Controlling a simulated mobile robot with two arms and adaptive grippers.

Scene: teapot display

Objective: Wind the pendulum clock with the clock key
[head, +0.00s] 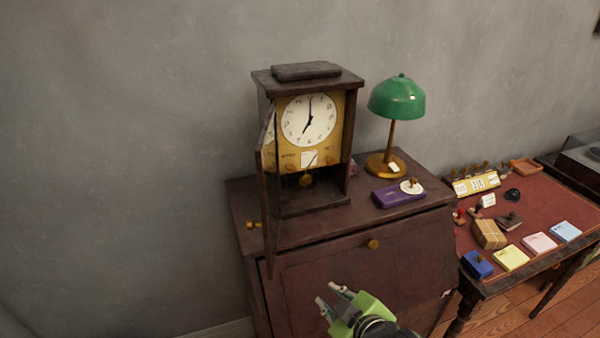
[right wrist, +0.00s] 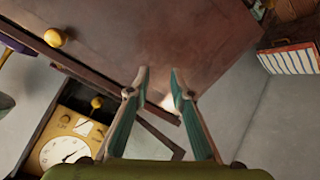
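The pendulum clock (head: 308,120) stands upright on a dark wooden cabinet in the head view, with its white dial facing out. Its narrow door (head: 268,190) is swung open to the left, and the brass pendulum bob (head: 306,181) shows below the dial. The clock also shows, turned, at the lower left of the right wrist view (right wrist: 62,152). My right gripper (head: 329,293) is open and empty in front of the cabinet, below the clock. My left gripper is not in view.
The cabinet (head: 340,280) has a brass knob (head: 373,244). A green lamp (head: 397,98) and a purple box (head: 398,196) stand right of the clock. A red-topped desk (head: 535,200) with stamps and notepads stands further right. Bare wall is at left.

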